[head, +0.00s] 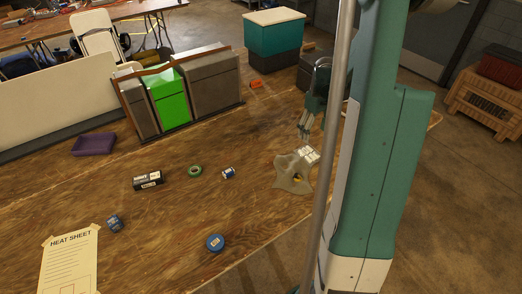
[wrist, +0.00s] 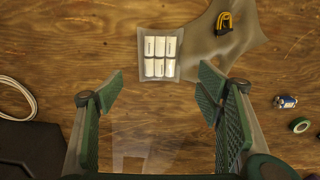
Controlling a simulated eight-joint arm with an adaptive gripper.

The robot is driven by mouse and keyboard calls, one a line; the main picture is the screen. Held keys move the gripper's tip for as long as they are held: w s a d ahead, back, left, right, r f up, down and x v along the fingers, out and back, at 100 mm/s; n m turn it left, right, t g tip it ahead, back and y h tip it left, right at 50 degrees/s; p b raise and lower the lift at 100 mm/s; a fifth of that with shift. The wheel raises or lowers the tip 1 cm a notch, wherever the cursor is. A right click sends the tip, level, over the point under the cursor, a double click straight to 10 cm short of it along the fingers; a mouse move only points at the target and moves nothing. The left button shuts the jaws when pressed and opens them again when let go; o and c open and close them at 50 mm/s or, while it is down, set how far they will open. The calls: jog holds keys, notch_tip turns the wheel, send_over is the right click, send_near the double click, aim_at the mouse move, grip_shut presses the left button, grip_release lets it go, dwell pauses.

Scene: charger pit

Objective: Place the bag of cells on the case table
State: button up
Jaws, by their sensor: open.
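The bag of cells (wrist: 161,55) is a clear pouch with several white cells in rows. It lies flat on the wooden table, its right side against or partly on a tan cloth (wrist: 197,42). In the head view the bag (head: 309,154) shows small and white at the cloth's (head: 291,174) upper right. My gripper (wrist: 162,84) is open and empty, its fingers spread below the bag in the wrist view. In the head view my gripper (head: 303,133) hangs above and just beyond the bag.
A yellow and black clip (wrist: 224,22) lies on the cloth. Grey and green bins (head: 169,98) stand behind.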

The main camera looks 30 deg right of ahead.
jog(key=a+r+t+h, duration=0.1)
jog(key=a+r+t, duration=0.1)
jog(key=a+r, duration=0.8)
jog(key=a+r+t, duration=0.1)
jog(key=a+r, duration=0.5)
jog(key=a, duration=0.9)
jog(key=s+a+r+t, duration=0.2)
jog(key=s+a, duration=0.5)
jog(key=a, duration=0.4)
jog(key=s+a+r+t+y, duration=0.1)
jog(key=s+a+r+t, duration=0.1)
jog(key=s+a, duration=0.5)
jog(key=a, duration=0.4)
jog(key=shift+s+a+r, duration=0.15)
jog(key=shift+a+r, duration=0.25)
